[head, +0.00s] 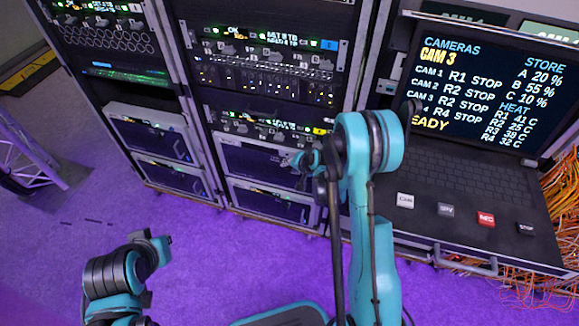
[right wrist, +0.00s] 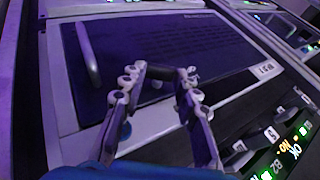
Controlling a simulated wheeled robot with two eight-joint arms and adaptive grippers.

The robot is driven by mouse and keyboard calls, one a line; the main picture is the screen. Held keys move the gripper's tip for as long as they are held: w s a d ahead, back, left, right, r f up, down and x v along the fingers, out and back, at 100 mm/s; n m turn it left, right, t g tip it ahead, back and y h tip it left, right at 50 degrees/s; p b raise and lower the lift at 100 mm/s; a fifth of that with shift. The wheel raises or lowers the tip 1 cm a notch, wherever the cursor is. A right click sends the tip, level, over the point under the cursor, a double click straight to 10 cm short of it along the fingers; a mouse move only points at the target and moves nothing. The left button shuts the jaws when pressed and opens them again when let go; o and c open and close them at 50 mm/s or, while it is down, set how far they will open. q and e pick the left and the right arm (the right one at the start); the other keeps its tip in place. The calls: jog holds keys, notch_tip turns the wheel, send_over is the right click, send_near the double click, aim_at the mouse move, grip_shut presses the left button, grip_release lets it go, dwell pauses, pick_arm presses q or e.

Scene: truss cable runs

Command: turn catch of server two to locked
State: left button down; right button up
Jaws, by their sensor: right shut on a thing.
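My right gripper (head: 303,160) is at the right part of the upper server drawer (head: 248,162) in the middle rack. In the right wrist view its fingers (right wrist: 163,73) are shut on a small dark catch on the drawer's dark front; the fingers hide most of it, and its exact turn is unclear. The drawer front (right wrist: 105,45) has a pale bar handle (right wrist: 88,55) and a small white label (right wrist: 266,69) that I cannot read surely. My left gripper (head: 151,243) is low at the left, over the floor, away from the racks; its opening is unclear.
A lower drawer (head: 270,201) sits below in the same rack. The left rack (head: 150,137) has similar drawers. A console with a screen (head: 490,75) and keys stands at right, near orange cables (head: 562,195). A truss (head: 30,160) stands at left. Purple floor is clear in front.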

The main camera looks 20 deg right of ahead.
dwell(0.4)
jog(key=o, duration=1.2)
jog(key=shift+d, duration=0.1)
jog(key=shift+c, duration=0.2)
jog(key=v, duration=0.7)
jog(key=shift+s, duration=0.3)
jog(key=shift+d, duration=0.1)
